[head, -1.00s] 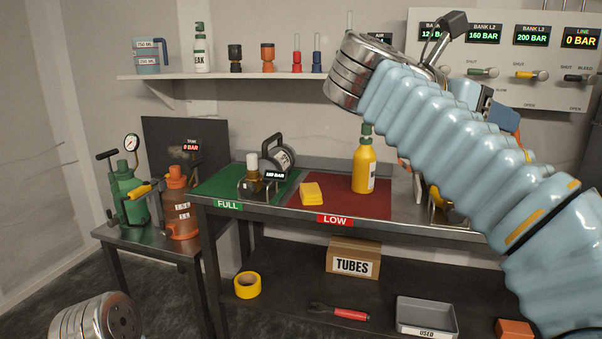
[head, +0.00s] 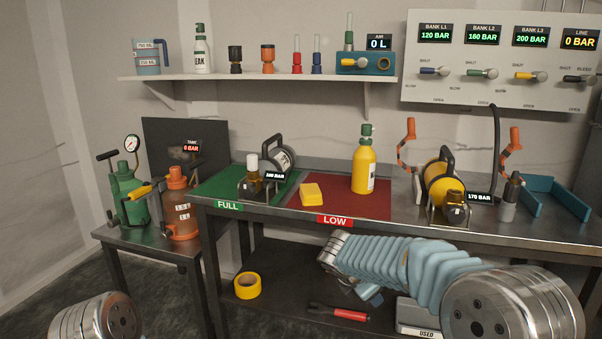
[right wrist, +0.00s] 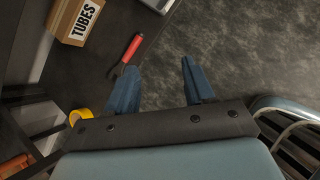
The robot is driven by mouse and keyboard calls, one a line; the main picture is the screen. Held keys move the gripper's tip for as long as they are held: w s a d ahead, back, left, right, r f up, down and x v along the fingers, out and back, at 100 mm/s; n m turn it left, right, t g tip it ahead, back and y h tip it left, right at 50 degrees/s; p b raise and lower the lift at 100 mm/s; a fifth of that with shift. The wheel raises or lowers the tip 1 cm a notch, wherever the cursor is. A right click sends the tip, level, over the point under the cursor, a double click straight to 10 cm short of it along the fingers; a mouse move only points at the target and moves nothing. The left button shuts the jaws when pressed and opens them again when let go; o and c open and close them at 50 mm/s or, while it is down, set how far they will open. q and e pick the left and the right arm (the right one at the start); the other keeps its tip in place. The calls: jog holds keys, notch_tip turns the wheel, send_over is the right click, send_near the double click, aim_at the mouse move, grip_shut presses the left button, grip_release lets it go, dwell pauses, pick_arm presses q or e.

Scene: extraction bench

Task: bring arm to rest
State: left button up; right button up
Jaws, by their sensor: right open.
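My right arm (head: 410,270) is low in front of the bench in the head view, below the worktop edge and over the lower shelf. Its gripper is mostly hidden there behind the arm. In the right wrist view my right gripper (right wrist: 158,90) points down with its two blue fingers apart and nothing between them. Beyond the fingers are the dark shelf and the floor. Only a metal joint (head: 95,318) of my left arm shows at the lower left of the head view. The left gripper is out of view.
The bench holds a green FULL mat (head: 215,190), a red LOW mat (head: 345,208), a yellow bottle (head: 363,170) and a yellow cylinder (head: 436,184). The lower shelf holds yellow tape (head: 248,285), a red-handled tool (head: 345,313) and a USED tray (head: 415,331). The TUBES box (right wrist: 80,20) is close by.

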jog(key=s+a+f+m+g+y, duration=0.2)
jog(key=s+f+m+y, duration=0.3)
jog(key=f, duration=0.7)
jog(key=s+a+f+m+g+y, duration=0.1)
jog(key=s+a+f+m+g, duration=0.15)
jog(key=s+f, duration=0.7)
jog(key=s+f+m+y, duration=0.3)
jog(key=s+f+m, duration=0.9)
jog(key=s+m, duration=0.3)
jog(key=shift+s+a+f+m, duration=0.15)
jog(key=shift+s+a+m, duration=0.25)
jog(key=shift+m, duration=0.85)
